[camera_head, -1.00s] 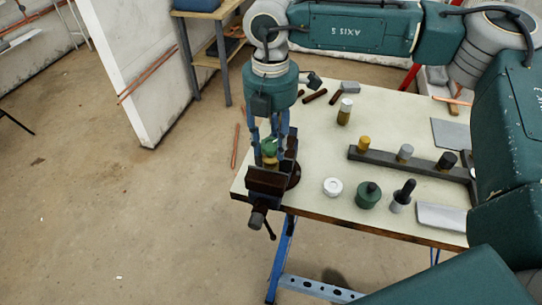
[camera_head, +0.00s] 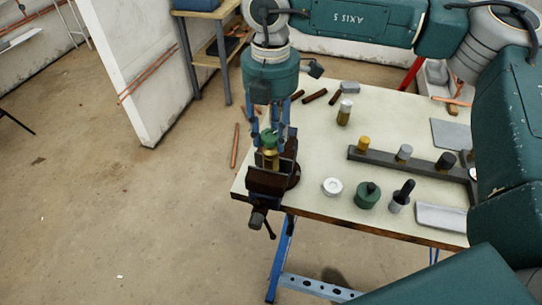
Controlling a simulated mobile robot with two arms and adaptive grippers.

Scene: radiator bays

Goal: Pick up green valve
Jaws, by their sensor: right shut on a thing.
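The green valve (camera_head: 269,139) has a green top and a brass lower part. It stands at the vise (camera_head: 267,183) on the table's left corner; whether its lower end is still between the vise jaws I cannot tell. My right gripper (camera_head: 270,142) comes down from above, with its blue-grey fingers on both sides of the valve's green top, shut on it. The fingers hide part of the valve. My left gripper is not in view.
The pale table (camera_head: 318,215) holds a dark rack (camera_head: 400,163) with several fittings. A white ring (camera_head: 332,186), a green pot (camera_head: 367,195) and a black-handled tool (camera_head: 402,196) stand near its front edge. A brass-and-white cylinder (camera_head: 344,112) stands behind.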

